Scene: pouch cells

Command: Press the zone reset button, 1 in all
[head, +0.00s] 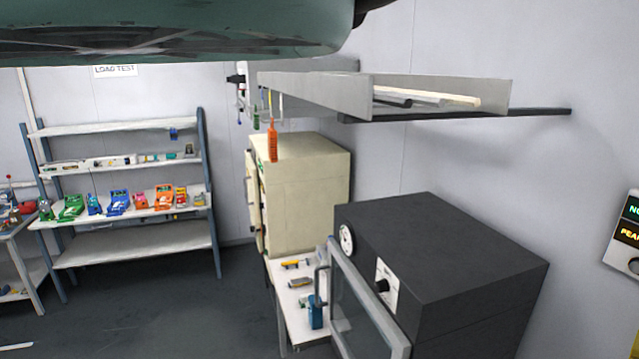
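A grey wall panel (624,232) is cut off by the right edge of the head view. It bears two lit signs, one with green letters and one with orange letters, both only partly readable. A small round pale knob or button (634,265) sits low on this panel at the picture's edge. I cannot tell whether it is the zone reset button, and no label naming that button is readable. My gripper is not in view, so its state does not show.
A black oven (470,255) with a glass door (365,300) stands in front of the right wall. A cream cabinet (310,190) and a small white table (293,275) are beside it. A grey shelf (320,90) juts out above. Shelving (130,253) stands far left; dark floor (190,310) is open between.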

